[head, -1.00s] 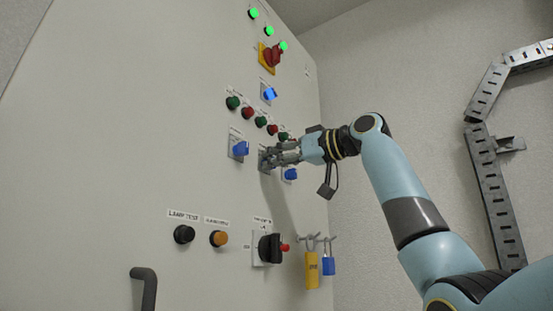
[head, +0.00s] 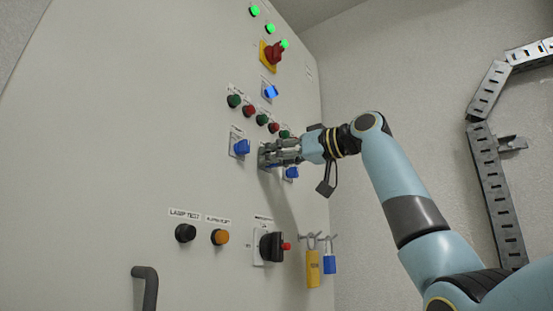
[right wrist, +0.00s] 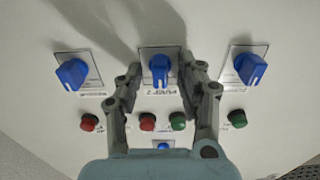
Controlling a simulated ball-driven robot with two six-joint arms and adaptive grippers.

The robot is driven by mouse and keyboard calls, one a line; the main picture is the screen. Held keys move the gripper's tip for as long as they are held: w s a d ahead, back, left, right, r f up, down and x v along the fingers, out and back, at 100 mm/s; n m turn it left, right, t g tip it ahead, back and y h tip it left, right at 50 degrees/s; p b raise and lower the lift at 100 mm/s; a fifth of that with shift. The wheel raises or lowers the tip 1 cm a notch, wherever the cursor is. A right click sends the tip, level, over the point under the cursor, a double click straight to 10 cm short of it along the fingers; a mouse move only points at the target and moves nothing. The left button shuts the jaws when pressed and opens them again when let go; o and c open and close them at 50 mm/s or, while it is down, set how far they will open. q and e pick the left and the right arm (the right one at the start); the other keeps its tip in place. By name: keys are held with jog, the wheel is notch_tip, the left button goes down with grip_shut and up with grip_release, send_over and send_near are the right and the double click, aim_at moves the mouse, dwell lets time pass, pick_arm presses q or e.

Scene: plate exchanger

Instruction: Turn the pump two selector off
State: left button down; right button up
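The pump two selector, taken as the middle of three blue knobs, shows in the right wrist view (right wrist: 160,68) on a pale plate with a label too blurred to read surely. My right gripper (right wrist: 160,72) has one finger on each side of this knob, with a visible gap at both sides. In the head view my right gripper (head: 272,155) is at the panel and covers most of that knob. The knob's handle points roughly along the fingers in the right wrist view. My left gripper is in neither view.
Blue selectors (head: 240,147) and (head: 291,173) flank the gripper closely. Red and green buttons (head: 262,119) sit above it. A black rotary switch (head: 270,246), a yellow padlock (head: 313,268) and a blue padlock (head: 329,263) are lower. The space right of my arm is free up to the wall.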

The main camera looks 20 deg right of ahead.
jog(key=v, duration=1.2)
